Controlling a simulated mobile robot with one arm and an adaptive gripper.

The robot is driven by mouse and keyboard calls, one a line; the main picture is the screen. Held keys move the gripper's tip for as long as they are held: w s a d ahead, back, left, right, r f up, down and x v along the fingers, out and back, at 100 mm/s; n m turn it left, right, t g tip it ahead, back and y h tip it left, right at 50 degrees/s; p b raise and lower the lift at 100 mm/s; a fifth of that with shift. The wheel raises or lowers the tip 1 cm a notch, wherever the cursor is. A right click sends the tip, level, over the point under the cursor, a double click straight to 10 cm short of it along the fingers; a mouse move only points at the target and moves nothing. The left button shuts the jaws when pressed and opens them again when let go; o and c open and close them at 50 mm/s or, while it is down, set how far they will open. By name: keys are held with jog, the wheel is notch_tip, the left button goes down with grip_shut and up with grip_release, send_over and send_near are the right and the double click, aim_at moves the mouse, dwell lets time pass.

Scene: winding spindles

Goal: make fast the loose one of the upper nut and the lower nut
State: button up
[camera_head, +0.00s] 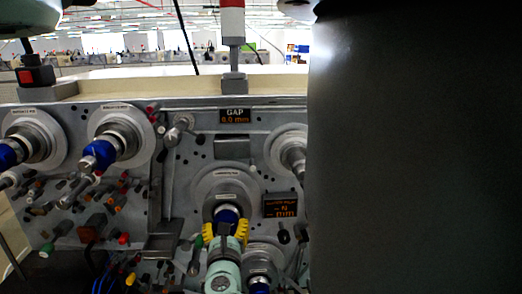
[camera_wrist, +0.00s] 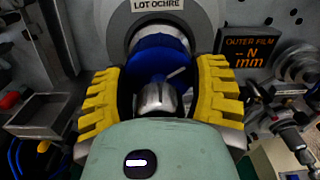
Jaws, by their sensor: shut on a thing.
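My gripper (camera_head: 225,231) is at the spindle low in the middle of the machine front. Its yellow fingers are shut on a blue nut (camera_head: 227,213). In the wrist view my gripper (camera_wrist: 160,80) has one finger on each side of this blue nut (camera_wrist: 155,57), and a metal shaft end stands out of its middle. Behind it is a grey disc labelled "LOT OCHRE" (camera_wrist: 158,6). Another blue nut (camera_head: 260,286) shows on a lower spindle at the picture's bottom edge. No label tells which nut is upper or lower, and looseness does not show.
Two spindles with blue nuts (camera_head: 100,155) (camera_head: 8,155) are at the left. A display (camera_head: 234,117) reads "GAP" and another (camera_head: 282,204) shows dashes. Handles and knobs crowd the lower left. A small tray (camera_wrist: 45,112) is left of my gripper. A dark shape blocks the head view's right.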

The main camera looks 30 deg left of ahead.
jog(key=m+b, duration=0.3)
jog(key=m, duration=0.1)
jog(key=shift+f, duration=0.15)
jog(key=m+b, duration=0.3)
jog(key=shift+m+b, duration=0.3)
jog(key=shift+b, duration=0.1)
jog(key=m+b, duration=0.4)
jog(key=b, duration=0.1)
jog(key=shift+a+m, duration=0.15)
jog(key=shift+m, duration=0.15)
jog(key=shift+r, duration=0.2)
jog(key=o, duration=0.9)
jog(key=shift+s, duration=0.1)
